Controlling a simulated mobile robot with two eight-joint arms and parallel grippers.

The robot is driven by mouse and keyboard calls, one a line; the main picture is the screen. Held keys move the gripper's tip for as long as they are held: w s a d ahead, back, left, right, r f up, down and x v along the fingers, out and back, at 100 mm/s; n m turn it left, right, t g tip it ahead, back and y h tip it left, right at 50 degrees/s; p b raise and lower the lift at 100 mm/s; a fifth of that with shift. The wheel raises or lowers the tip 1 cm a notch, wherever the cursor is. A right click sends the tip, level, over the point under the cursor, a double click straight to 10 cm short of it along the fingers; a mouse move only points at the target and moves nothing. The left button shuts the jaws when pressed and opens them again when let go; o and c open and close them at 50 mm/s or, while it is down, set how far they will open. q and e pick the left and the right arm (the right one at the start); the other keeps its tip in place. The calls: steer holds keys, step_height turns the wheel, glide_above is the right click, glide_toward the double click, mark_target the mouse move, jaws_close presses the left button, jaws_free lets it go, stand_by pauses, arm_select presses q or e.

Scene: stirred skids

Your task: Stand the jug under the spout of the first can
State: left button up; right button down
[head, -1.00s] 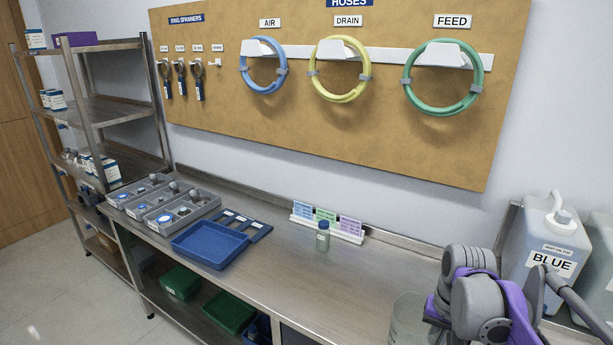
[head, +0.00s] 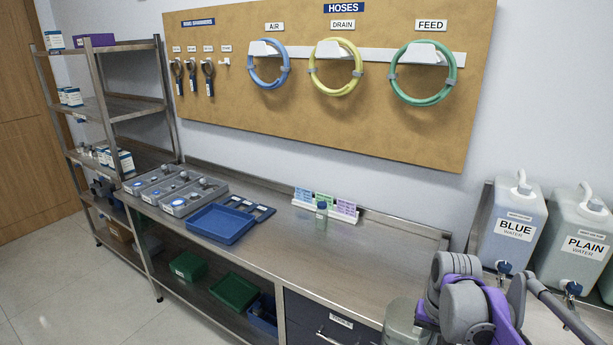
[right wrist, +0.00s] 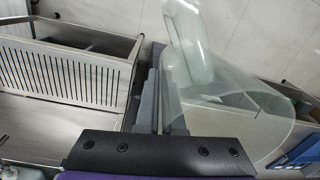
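The clear jug (head: 402,325) shows at the bottom of the head view, partly hidden by my right arm. In the right wrist view the jug (right wrist: 235,110) is at the fingers of my right gripper (right wrist: 163,95), which look closed on its side. The first can, labelled BLUE WATER (head: 512,228), stands at the right of the head view with a dark blue tap (head: 504,268) low on its front. The jug is left of this can, apart from it. My left gripper is in no view.
A second can, PLAIN WATER (head: 578,243), stands right of the first. The steel bench (head: 350,255) has a clear middle. A slatted metal drip tray (right wrist: 65,75) shows in the wrist view.

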steer(key=shift+n, duration=0.9)
steer(key=w+a+f, duration=0.1)
steer(key=f, duration=0.1)
steer(key=w+a+f, duration=0.1)
steer(key=f, duration=0.2)
steer(key=w+a+f, duration=0.1)
steer(key=w+f, duration=0.1)
steer(key=f, duration=0.1)
steer(key=a+f+n, duration=0.2)
steer(key=a+f, duration=0.2)
steer(key=f, duration=0.6)
steer(key=shift+w+a+n, duration=0.2)
steer(key=shift+w+n, duration=0.1)
